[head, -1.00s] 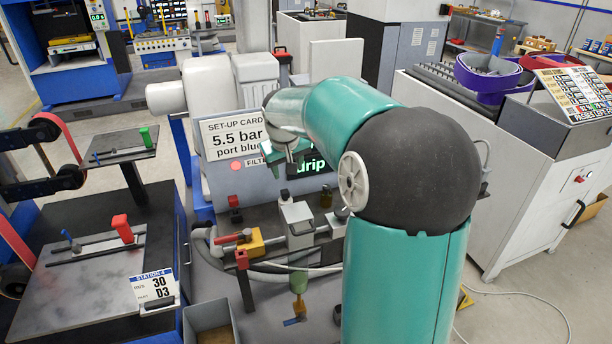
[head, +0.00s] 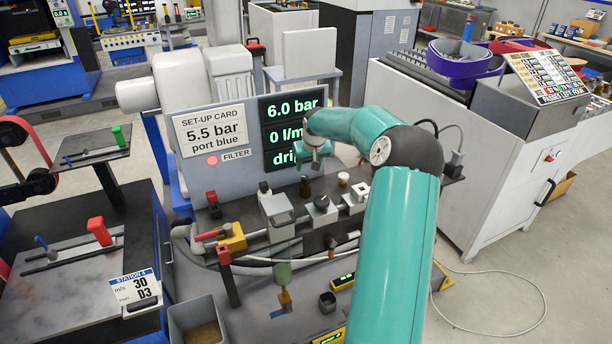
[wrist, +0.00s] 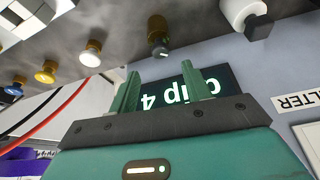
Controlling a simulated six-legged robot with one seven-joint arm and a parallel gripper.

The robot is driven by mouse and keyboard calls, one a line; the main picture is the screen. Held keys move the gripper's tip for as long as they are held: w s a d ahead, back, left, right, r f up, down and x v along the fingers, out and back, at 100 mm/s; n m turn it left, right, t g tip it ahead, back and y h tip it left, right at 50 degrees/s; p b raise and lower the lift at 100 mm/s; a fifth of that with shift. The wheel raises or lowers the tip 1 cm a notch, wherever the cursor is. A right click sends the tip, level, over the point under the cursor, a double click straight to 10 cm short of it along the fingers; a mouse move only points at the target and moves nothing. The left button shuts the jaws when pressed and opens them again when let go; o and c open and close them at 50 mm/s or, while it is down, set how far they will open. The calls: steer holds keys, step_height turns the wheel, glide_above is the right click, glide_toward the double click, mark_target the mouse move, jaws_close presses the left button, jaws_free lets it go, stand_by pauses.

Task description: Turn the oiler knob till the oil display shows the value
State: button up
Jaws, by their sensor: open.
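The oil display is the lowest row of the dark panel (head: 284,156); its right end is hidden behind my arm in the head view. The wrist view shows this row (wrist: 180,92) upside down, reading "drip 4". A dark round knob with a small light mark (wrist: 158,38) sits beyond my fingertips in the wrist view; I cannot tell for sure that it is the oiler knob. In the head view my gripper (head: 316,163) hangs in front of the panel, above the bench fittings.
The set-up card (head: 213,132) reads "5.5 bar port blue". The upper panel rows show 6.0 bar and 0 l/m. Grey blocks (head: 278,212) and a red-handled valve (head: 212,234) crowd the bench. The wrist view shows white (wrist: 91,54), yellow (wrist: 47,72) and blue (wrist: 14,89) fittings.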

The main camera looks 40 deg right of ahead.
mark_target(305, 177)
steer(key=x, duration=0.7)
steer(key=shift+w+f, duration=0.1)
steer(key=shift+f, duration=0.05)
steer(key=c, duration=1)
